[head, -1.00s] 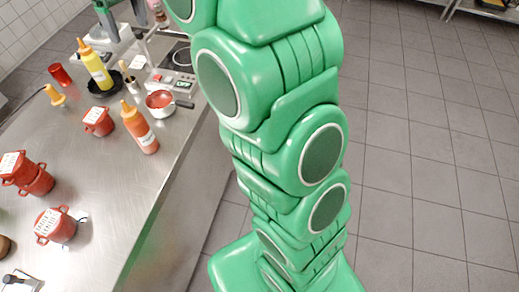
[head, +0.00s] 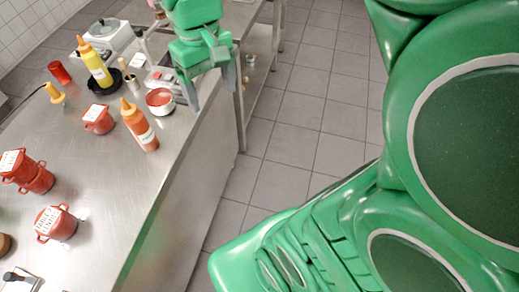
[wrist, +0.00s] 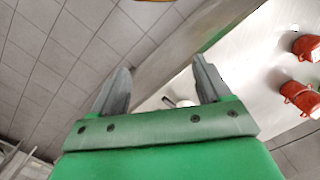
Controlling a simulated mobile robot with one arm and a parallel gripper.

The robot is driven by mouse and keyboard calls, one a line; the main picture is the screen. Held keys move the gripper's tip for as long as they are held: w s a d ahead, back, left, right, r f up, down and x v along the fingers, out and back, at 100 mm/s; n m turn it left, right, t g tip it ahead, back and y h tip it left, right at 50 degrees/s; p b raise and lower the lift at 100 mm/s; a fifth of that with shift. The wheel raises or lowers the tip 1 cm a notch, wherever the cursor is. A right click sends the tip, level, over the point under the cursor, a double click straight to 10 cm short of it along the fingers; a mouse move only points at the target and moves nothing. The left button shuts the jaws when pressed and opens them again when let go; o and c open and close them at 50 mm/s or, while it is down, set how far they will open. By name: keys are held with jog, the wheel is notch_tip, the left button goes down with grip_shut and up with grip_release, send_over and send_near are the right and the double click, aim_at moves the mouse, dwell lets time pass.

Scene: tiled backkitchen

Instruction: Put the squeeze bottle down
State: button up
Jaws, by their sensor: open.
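Two squeeze bottles stand upright on the steel counter (head: 110,180). The orange one (head: 140,128) stands near the counter's right edge. The yellow one (head: 95,64) is farther back, at a black pan (head: 103,86); I cannot tell if it stands in it or just behind. My gripper (head: 209,92) is open and empty, at the counter's right edge, to the right of and behind the orange bottle and apart from it. In the wrist view my gripper's fingers (wrist: 160,70) are spread with nothing held between them.
A red pan (head: 160,100) sits between the orange bottle and my gripper. Labelled red pots (head: 56,222) stand on the left; some show in the wrist view (wrist: 306,48). A red cup (head: 60,72) stands at the back. Tiled floor (head: 290,135) is clear to the right.

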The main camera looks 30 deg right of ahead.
jog(key=s+d+f+m, duration=0.1)
jog(key=s+f, duration=0.2)
jog(key=s, duration=0.4)
jog(key=s+d+f+m, duration=0.1)
jog(key=s+d+f, duration=0.1)
jog(key=s, duration=0.5)
jog(key=shift+f, duration=0.4)
